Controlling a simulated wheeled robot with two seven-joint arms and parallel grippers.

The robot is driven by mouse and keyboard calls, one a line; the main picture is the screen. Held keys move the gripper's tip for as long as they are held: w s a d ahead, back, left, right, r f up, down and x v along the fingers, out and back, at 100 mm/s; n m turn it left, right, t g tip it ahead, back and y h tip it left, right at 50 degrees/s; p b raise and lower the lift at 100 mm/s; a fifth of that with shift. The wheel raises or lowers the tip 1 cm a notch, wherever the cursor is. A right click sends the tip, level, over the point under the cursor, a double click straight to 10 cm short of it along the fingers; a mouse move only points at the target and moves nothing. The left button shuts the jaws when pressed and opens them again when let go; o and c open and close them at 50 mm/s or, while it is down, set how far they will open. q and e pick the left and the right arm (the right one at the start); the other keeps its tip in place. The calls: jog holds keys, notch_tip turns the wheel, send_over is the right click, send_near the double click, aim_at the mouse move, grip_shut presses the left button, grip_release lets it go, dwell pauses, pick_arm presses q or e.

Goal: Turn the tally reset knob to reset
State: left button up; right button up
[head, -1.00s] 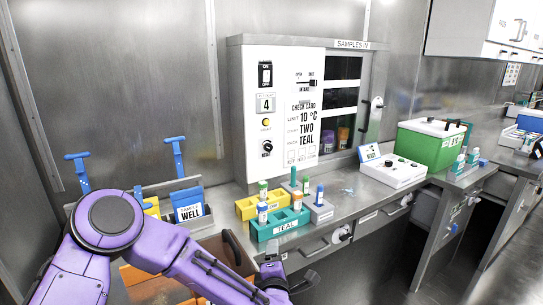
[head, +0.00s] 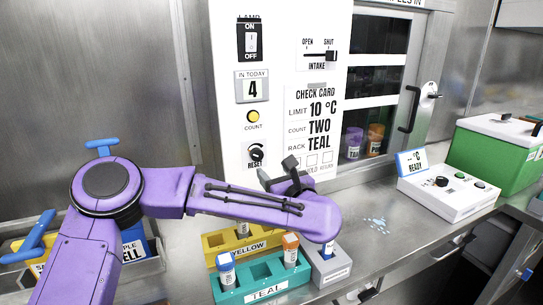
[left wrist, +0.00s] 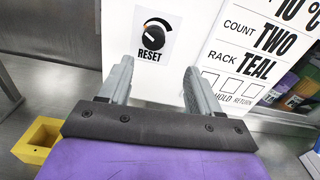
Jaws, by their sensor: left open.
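The tally reset knob (head: 256,153) is a small black dial with a white pointer on the white panel (head: 225,60), above the word RESET. It also shows in the left wrist view (left wrist: 153,38), upper middle, with a curved orange and black mark around its top. My left gripper (head: 280,172) is open and empty, just right of and below the knob in the head view. In the left wrist view its two fingers (left wrist: 155,85) point toward the panel, apart from the knob. My right gripper is not in view.
A yellow COUNT button (head: 253,117) and an ON/OFF switch (head: 251,42) sit above the knob. The yellow rack (head: 235,247) and teal rack (head: 262,288) hold tubes below my left arm. A white READY box (head: 449,195) stands right on the counter.

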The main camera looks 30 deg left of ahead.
aim_at(258, 157)
pick_arm(q)
jog(key=p+x, duration=0.1)
jog(key=x, duration=0.3)
jog(key=p+x, duration=0.1)
jog(key=x, duration=0.3)
jog(key=shift+a+r, duration=0.15)
jog(key=shift+a, duration=0.35)
jog(key=shift+a+r, duration=0.1)
jog(key=shift+s+r, duration=0.25)
jog(key=shift+s, duration=0.15)
jog(key=shift+w+f, duration=0.15)
jog(key=c, duration=1)
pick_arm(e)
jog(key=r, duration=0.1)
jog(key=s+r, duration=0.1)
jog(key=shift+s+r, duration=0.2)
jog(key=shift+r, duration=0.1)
